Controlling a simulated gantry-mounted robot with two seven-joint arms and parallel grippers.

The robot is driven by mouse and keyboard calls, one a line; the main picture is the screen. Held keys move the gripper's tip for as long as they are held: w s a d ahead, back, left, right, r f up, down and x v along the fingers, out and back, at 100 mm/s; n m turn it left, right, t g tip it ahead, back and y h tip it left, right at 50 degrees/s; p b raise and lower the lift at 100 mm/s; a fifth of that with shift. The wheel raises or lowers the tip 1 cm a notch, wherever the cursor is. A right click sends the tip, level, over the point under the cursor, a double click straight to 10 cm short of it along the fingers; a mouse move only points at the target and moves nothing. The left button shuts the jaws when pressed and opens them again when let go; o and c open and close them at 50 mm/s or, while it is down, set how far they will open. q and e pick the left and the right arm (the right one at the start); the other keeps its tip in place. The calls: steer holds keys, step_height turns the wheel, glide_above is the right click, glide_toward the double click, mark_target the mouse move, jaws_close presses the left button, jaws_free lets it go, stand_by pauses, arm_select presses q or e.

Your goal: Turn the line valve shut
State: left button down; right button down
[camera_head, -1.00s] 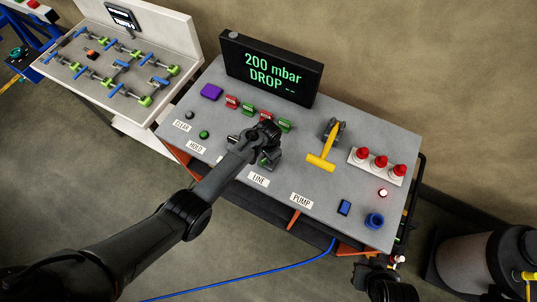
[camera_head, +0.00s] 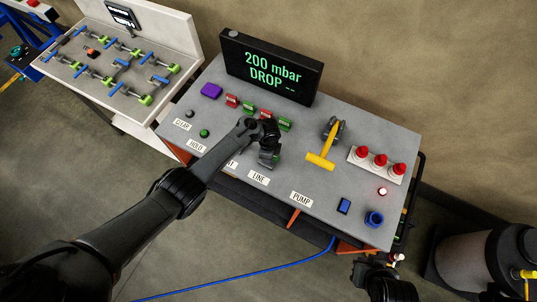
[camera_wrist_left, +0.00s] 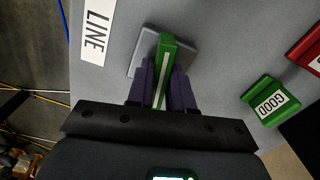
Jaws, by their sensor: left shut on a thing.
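The line valve shows in the left wrist view as a green handle (camera_wrist_left: 166,62) with a white stripe, on a grey base plate beside the LINE label (camera_wrist_left: 96,30). My left gripper (camera_wrist_left: 162,85) is shut on the green handle, with a dark purple finger on each side of it. In the head view my left gripper (camera_head: 268,150) is over the panel behind the LINE label (camera_head: 258,178) and largely hides the valve. My right gripper (camera_head: 385,286) is low at the bottom right, off the panel; its fingers are not clear.
A display (camera_head: 270,68) reads "200 mbar DROP --". A yellow pump lever (camera_head: 320,160), red-topped lamps (camera_head: 380,161), a blue button (camera_head: 344,207) and a blue ring (camera_head: 374,219) are to the right. Red and green tags, one green GOOD tag (camera_wrist_left: 268,101), lie behind the valve.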

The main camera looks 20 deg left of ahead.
arm_select(q)
steer(key=shift+m, duration=1.2)
steer(key=c, duration=1.1)
jaws_free()
step_height(320, 180, up, 9)
steer(key=p, duration=0.2)
steer(key=shift+p, duration=0.35)
steer(key=shift+r, duration=0.9)
